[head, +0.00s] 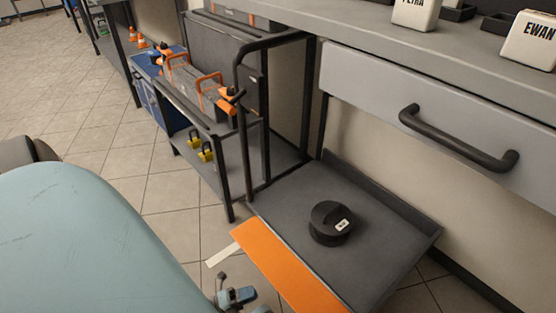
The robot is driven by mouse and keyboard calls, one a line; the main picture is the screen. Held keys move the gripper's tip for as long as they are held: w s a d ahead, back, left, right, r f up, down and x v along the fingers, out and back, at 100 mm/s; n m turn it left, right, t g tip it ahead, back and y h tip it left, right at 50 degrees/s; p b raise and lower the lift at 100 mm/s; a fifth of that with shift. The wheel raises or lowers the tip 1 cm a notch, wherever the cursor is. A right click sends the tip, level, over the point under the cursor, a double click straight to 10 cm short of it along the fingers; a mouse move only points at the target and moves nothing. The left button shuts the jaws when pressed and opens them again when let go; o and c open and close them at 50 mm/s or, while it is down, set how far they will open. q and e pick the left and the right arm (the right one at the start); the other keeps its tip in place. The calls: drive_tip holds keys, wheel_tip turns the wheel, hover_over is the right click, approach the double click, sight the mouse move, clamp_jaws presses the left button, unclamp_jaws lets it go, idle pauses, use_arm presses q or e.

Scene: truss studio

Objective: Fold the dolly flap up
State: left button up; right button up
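The dolly is a low dark grey platform (377,232) with a raised black tube handle (243,115) at its far left end. Its flap (285,268) is a long orange panel along the platform's near edge. It is down, not upright, and its lower end runs out of the picture. A black round weight (331,224) with a white label sits on the platform. My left gripper (236,294) is small at the bottom edge, left of the flap and apart from it in the picture. Its finger opening is unclear. My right gripper is not in view.
A grey workbench with a drawer (392,100) overhangs the dolly on the right; its dark handle (455,140) sticks out. A dark cart (188,106) with orange-handled cases stands behind. Tiled floor (165,191) is clear to the left.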

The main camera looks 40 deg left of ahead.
sight(277, 283)
use_arm(q)
drive_tip(key=x, duration=0.9)
drive_tip(key=shift+w+d, duration=0.1)
drive_tip(key=shift+w, duration=0.1)
clamp_jaws()
